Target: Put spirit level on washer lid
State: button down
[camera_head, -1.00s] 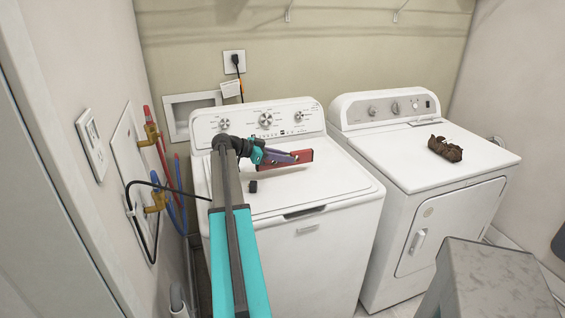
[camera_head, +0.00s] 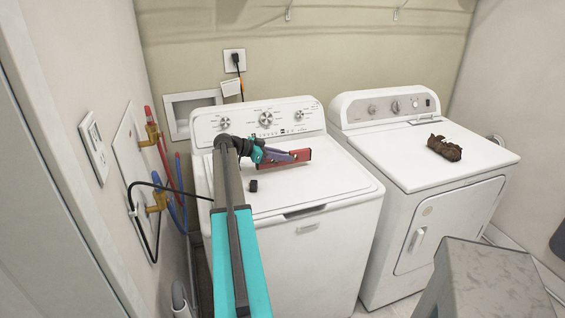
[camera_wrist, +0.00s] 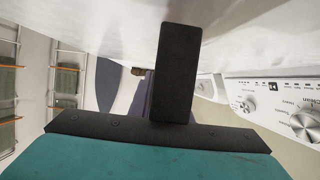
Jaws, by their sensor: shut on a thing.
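In the wrist view, dark gripper parts hide most of the level, and the lid (camera_wrist: 95,12) fills the top.
A small black block (camera_head: 253,186) lies on the lid's left part, in front of my gripper. The washer's control panel (camera_head: 290,120) rises behind. A dryer (camera_head: 400,165) with a crumpled brown cloth (camera_head: 444,148) stands right. Hoses (camera_head: 168,170) run along the left wall.

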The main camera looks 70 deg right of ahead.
jog(key=shift+f+p, duration=0.35)
jog(key=shift+f, duration=0.7)
jog(key=shift+f, duration=0.15)
jog(key=c, duration=1.6)
grip_release()
jog(key=shift+c, duration=0.2)
jog(key=shift+r, duration=0.2)
jog(key=b+v, duration=0.3)
jog(key=v, duration=0.9)
jog(key=shift+f+b, duration=0.1)
jog(key=shift+b, duration=0.25)
